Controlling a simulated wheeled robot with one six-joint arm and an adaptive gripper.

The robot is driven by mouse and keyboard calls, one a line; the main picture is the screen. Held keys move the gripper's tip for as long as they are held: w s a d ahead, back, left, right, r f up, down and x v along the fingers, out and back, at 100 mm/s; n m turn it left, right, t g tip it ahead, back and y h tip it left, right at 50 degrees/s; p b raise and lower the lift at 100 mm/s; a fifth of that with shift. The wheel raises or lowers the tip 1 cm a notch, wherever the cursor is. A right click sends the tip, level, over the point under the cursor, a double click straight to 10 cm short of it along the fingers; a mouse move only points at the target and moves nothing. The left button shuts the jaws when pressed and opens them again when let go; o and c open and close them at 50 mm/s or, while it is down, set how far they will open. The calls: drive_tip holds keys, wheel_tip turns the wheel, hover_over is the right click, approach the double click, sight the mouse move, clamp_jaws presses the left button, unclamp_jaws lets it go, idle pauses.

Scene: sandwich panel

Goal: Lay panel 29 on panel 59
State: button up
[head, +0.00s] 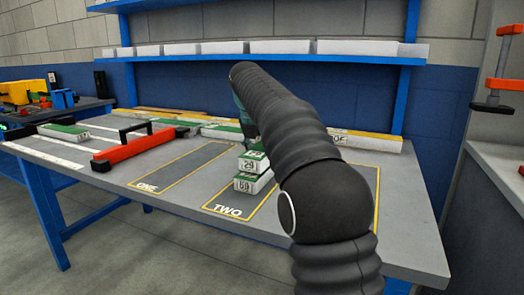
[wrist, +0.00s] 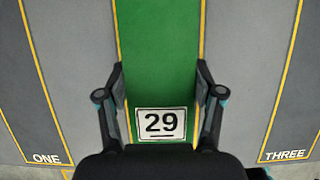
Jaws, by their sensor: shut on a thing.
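Panel 29 (head: 254,162) has a green top and a pale end with a black number label. In the wrist view it runs lengthwise between the fingers, its label (wrist: 162,123) near the palm. My gripper (wrist: 160,72) is shut on it, one finger along each long side. Panel 59 (head: 254,184), also green-topped, lies in the lane marked TWO. Panel 29 is directly above it in the head view, roughly lined up; I cannot tell whether they touch. In the wrist view panel 29 hides panel 59. My arm hides most of the gripper in the head view.
Lane ONE (head: 170,174) is bare to the left. A red bar tool with a black handle (head: 133,151) lies beyond it. Another green-topped panel (head: 63,131) is at the table's left. Panels and wooden bars line the back (head: 370,142). A blue shelf (head: 270,58) stands behind.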

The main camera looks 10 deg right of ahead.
drive_tip(key=shift+f, duration=0.3)
drive_tip(key=o, duration=1.2)
drive_tip(key=shift+o, duration=0.2)
